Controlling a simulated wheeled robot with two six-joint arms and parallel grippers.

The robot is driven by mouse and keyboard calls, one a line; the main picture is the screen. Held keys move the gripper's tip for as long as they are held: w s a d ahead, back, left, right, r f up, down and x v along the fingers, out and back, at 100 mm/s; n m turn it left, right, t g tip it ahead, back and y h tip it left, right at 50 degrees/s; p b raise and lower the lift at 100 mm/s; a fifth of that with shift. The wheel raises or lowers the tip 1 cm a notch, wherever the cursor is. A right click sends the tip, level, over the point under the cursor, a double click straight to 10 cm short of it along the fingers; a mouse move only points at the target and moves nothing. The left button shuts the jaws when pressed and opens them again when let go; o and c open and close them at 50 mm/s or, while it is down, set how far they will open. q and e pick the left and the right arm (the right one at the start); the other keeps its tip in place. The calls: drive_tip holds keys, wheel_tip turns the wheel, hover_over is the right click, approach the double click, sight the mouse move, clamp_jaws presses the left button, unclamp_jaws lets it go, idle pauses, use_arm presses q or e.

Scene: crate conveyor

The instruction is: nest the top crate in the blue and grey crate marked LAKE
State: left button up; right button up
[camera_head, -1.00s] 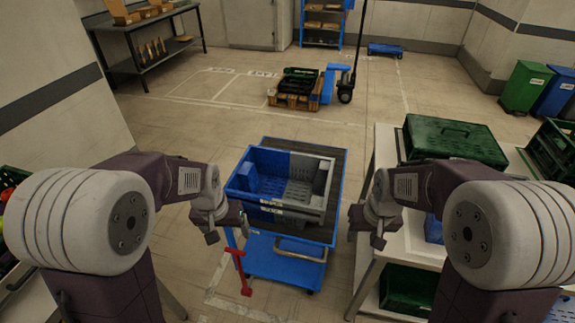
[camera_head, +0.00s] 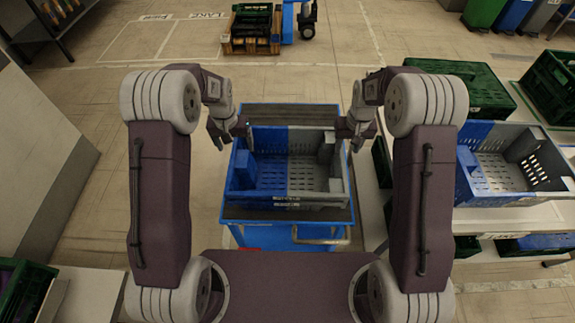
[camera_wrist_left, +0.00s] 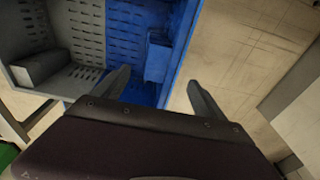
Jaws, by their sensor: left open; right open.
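A blue and grey crate (camera_head: 287,202) sits on the blue cart in front of me, its left half blue and its right half grey. Small lettering shows on its near wall but is unreadable. I cannot tell whether another crate is under it. My right gripper (camera_head: 352,140) is open by the grey right wall.
The cart (camera_head: 240,214) has a dark top with a bare strip behind the crate. A green lidded crate (camera_head: 468,92) and an open green crate (camera_head: 556,85) stand at the right. A pallet with dark crates (camera_head: 252,30) is far back. Floor between is clear.

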sight(240, 158)
use_arm(q)
drive_tip(key=shift+w+a+f, duration=0.1)
drive_tip(key=shift+w+f, duration=0.05)
drive_tip(key=shift+f, duration=0.1)
use_arm(e)
drive_tip(key=shift+w+a+f, duration=0.15)
drive_tip(key=shift+f, duration=0.1)
use_arm(q)
drive_tip(key=f, duration=0.5)
drive_tip(key=w+f, duration=0.1)
drive_tip(key=f, duration=0.2)
drive_tip(key=shift+f, duration=0.3)
use_arm(e)
drive_tip(key=f, duration=0.5)
drive_tip(key=w+f, duration=0.1)
drive_tip(key=f, duration=0.2)
drive_tip(key=shift+f, duration=0.35)
use_arm(q)
drive_tip(key=c, duration=0.8)
use_arm(e)
drive_tip(key=c, duration=0.8)
use_arm(q)
drive_tip(key=c, duration=0.5)
use_arm(e)
clamp_jaws()
use_arm(q)
clamp_jaws()
use_arm(e)
drive_tip(key=shift+r, duration=0.1)
